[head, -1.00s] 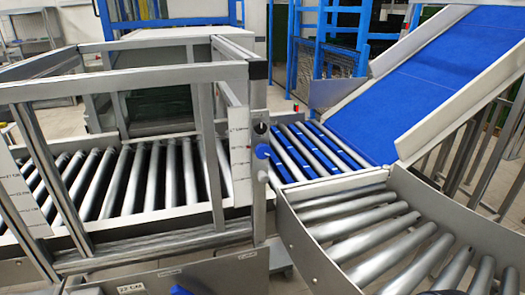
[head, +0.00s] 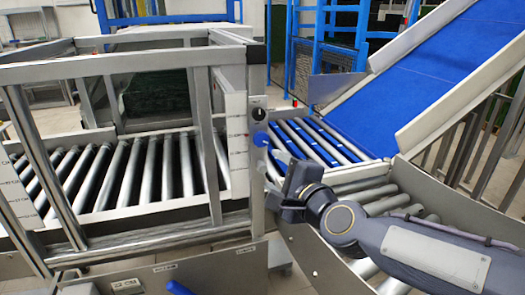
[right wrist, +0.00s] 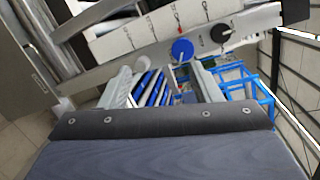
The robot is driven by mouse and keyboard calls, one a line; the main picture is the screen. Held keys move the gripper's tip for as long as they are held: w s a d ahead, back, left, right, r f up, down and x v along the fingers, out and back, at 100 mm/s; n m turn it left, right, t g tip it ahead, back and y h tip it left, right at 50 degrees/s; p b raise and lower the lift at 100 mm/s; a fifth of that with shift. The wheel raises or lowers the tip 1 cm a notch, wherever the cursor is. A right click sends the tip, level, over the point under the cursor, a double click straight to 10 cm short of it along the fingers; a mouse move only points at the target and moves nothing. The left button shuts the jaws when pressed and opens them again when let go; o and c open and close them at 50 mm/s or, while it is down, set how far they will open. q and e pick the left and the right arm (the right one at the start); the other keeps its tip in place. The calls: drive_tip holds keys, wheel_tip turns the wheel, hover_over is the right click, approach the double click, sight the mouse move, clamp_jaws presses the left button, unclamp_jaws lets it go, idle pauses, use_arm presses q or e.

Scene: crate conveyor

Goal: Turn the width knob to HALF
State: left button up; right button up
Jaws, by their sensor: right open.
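A blue knob (head: 261,139) sits on the upright post of the machine frame, with a black knob (head: 259,114) above it. Both also show in the right wrist view, the blue knob (right wrist: 182,49) beside a marked white strip (right wrist: 150,35) and the black knob (right wrist: 220,32) to its right. The labels are too small to read, so I cannot tell which is the width knob or its setting. My right gripper (head: 284,180) is open and empty, below and right of the blue knob, apart from it. Its two fingers (right wrist: 160,80) point towards the panel. My left gripper is not in view.
The frame's metal uprights and rails (head: 120,66) stand left of the knobs over a roller conveyor (head: 150,175). A curved roller section (head: 385,200) lies under my right arm. A blue belt ramp (head: 410,85) rises at the back right.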

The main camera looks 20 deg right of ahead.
sight(261, 141)
drive_tip(key=w+m+h, duration=0.1)
drive_tip(key=w+m, duration=0.1)
drive_tip(key=w, duration=0.1)
drive_tip(key=w+r+m+t+h, duration=0.1)
drive_tip(key=w+m, duration=0.1)
drive_tip(key=w, duration=0.2)
drive_tip(key=w+m, duration=0.2)
drive_tip(key=w, duration=0.2)
drive_tip(key=shift+w+r+t+h, duration=0.25)
drive_tip(key=shift+r+t+h, duration=0.05)
drive_tip(key=shift+t+h, duration=0.1)
drive_tip(key=c, duration=1)
